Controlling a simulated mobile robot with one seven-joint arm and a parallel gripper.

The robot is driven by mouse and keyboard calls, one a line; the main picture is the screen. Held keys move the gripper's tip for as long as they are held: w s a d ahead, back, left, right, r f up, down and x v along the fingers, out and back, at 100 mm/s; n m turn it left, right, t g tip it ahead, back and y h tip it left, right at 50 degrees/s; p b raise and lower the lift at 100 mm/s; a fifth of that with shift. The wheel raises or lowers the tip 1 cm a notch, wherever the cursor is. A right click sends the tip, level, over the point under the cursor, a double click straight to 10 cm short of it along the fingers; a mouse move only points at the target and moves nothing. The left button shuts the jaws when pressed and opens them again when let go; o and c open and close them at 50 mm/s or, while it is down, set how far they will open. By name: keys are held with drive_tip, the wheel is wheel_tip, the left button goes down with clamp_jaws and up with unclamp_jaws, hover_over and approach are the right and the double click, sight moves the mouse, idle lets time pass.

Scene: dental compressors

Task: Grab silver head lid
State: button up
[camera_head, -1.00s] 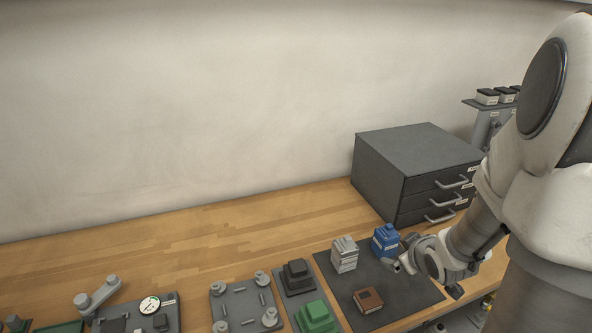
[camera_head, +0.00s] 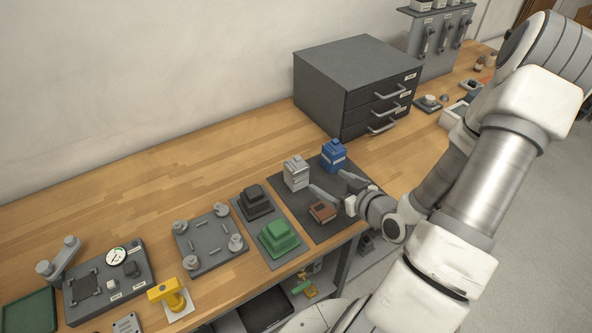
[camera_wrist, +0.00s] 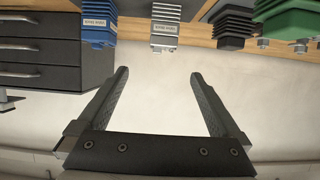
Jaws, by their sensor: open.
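The silver head lid (camera_head: 296,173), a pale ribbed block, stands upright on the dark mat, between the black block and the blue block. In the wrist view the silver head lid (camera_wrist: 165,30) shows at the top centre with a label on its face, beyond the fingertips. My gripper (camera_head: 326,180) is open and empty, to the right of the silver lid, its fingers pointing toward the back of the bench. In the wrist view my gripper (camera_wrist: 159,73) has its fingers wide apart with nothing between them, and a gap separates it from the lid.
A blue ribbed block (camera_head: 334,156) stands close behind my fingers, and a brown block (camera_head: 322,212) lies just in front. The dark mat (camera_head: 355,205) holds them. Black (camera_head: 256,202) and green (camera_head: 279,238) blocks are left. A grey drawer cabinet (camera_head: 350,85) stands behind.

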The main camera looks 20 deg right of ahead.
drive_tip(key=shift+w+f+b, duration=0.75)
drive_tip(key=shift+w+b, duration=0.45)
drive_tip(key=shift+b, duration=1.6)
approach(297, 165)
drive_tip(key=d+x, duration=0.1)
drive_tip(key=x, duration=0.5)
drive_tip(key=a+x, duration=0.1)
drive_tip(key=x, duration=0.2)
drive_tip(key=shift+p, duration=0.4)
drive_tip(key=c, duration=1.5)
